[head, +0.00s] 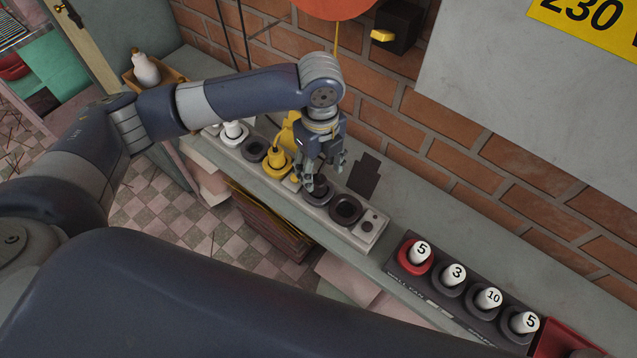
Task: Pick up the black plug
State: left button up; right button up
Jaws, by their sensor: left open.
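A grey power strip (372,236) with round dark sockets lies along the ledge. My left gripper (322,178) is open and points down over one of its middle sockets. A dark piece that looks like the black plug (319,187) sits in that socket between the fingertips, mostly hidden by the gripper. I cannot tell whether the fingers touch it. A yellow plug (277,158) stands in a socket to the left, and a white plug (233,130) further left. The socket to the right of the gripper (346,209) is empty. My right gripper is out of view.
A dark rack (450,299) with several numbered white cylinders stands at the lower right, beside a red tray (560,342). A brick wall (420,130) rises behind the ledge. A white bottle (145,68) stands in a wooden tray at the upper left.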

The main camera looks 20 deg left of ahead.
aim_at(319, 180)
pick_arm(q)
jog(key=shift+a+f+p, duration=0.1)
jog(key=shift+f+p, duration=0.6)
jog(key=shift+f, duration=2.05)
jog(key=shift+s, duration=0.1)
jog(key=c, duration=1.2)
